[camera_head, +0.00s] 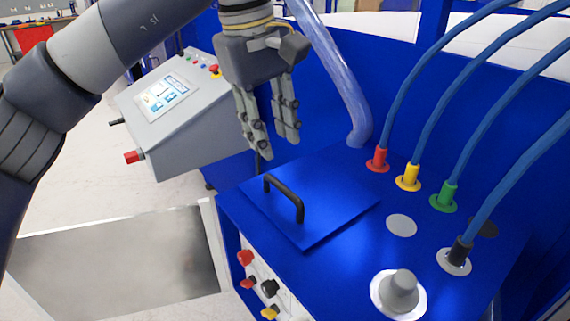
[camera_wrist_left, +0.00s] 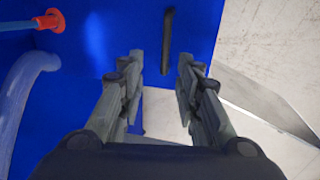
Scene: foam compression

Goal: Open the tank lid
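The tank lid (camera_head: 325,205) is a flat blue square plate on top of the blue tank, lying flat and closed. A black bar handle (camera_head: 284,197) stands on it near its left edge. My left gripper (camera_head: 277,148) points down above and behind the lid, apart from the handle. Its two fingers are spread with nothing between them. In the left wrist view, the left gripper (camera_wrist_left: 157,68) is open, and the black handle (camera_wrist_left: 168,40) shows beyond the fingertips, between them and nearer the right finger. My right gripper is not in view.
Blue hoses run into red (camera_head: 378,160), yellow (camera_head: 408,178), green (camera_head: 444,197) and black (camera_head: 460,250) fittings right of the lid. A grey knob (camera_head: 402,292) stands at the front right. A thick clear hose (camera_head: 343,85) rises behind. A control console (camera_head: 180,110) stands left.

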